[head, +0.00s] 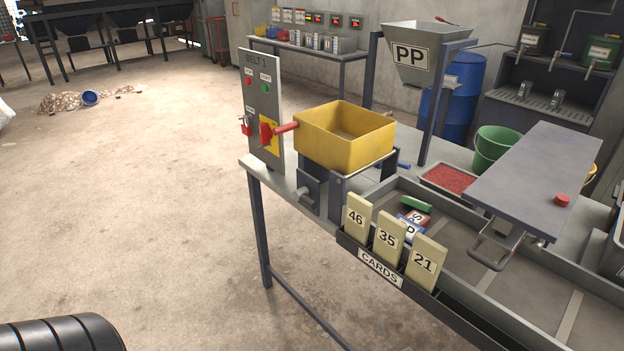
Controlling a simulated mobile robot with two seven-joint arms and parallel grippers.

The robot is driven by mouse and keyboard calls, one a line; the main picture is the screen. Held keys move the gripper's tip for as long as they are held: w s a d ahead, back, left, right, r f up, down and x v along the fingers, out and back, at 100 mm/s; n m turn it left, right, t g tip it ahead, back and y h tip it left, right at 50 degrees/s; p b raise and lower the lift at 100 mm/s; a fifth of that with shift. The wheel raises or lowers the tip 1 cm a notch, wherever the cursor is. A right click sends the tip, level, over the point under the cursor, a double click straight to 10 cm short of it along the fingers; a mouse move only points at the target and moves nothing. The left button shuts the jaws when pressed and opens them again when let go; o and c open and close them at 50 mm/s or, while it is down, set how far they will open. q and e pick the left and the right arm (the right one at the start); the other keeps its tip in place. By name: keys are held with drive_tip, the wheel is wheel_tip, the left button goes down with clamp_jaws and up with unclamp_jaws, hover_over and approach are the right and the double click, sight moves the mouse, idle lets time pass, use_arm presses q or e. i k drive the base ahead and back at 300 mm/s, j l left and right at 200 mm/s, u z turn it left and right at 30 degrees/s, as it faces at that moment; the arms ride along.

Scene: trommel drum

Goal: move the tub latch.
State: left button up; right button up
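The yellow tub (344,137) sits upright on a dark grey stand (352,185) at the left end of the long bench. A red-gripped handle (287,127) reaches the tub's left side, in front of the control panel. A small blue-tipped lever (403,165) sticks out at the stand's right. A grey block with a round part (309,190) is at the stand's lower left. I cannot tell which of these is the tub latch. Neither of my grippers is in view.
The BELT 1 panel (262,105) stands left of the tub. The card rack (380,268) with cards 46, 35 and 21 is at the bench's front edge. The PP hopper (414,62), green bucket (494,147) and raised grey plate (535,175) stand to the right. The left floor is mostly clear.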

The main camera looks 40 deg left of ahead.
sight(302, 194)
drive_tip(key=u, duration=1.25)
